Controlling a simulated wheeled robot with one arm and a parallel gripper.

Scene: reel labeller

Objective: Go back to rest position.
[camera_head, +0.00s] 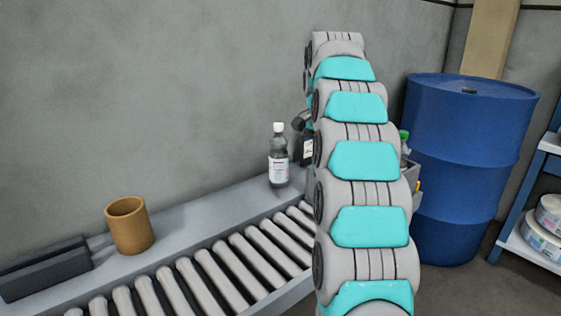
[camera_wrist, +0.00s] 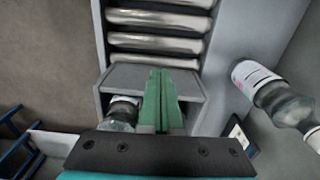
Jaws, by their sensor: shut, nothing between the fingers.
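My gripper (camera_wrist: 160,85) shows in the wrist view with its two green fingers shut together and nothing between them. It is over a grey box (camera_wrist: 192,88) at the end of the roller conveyor. A clear bottle (camera_wrist: 122,113) is inside the box, just left of the fingers. In the head view my grey and turquoise arm stretches away over the conveyor end. It hides the gripper and most of the box there.
A white-capped bottle (camera_head: 278,160) stands on the ledge beside the rollers (camera_head: 200,290); it also shows in the wrist view (camera_wrist: 270,92). A brown cup (camera_head: 130,228) stands further left. A blue drum (camera_head: 465,150) and a shelf with reels (camera_head: 548,215) are at right.

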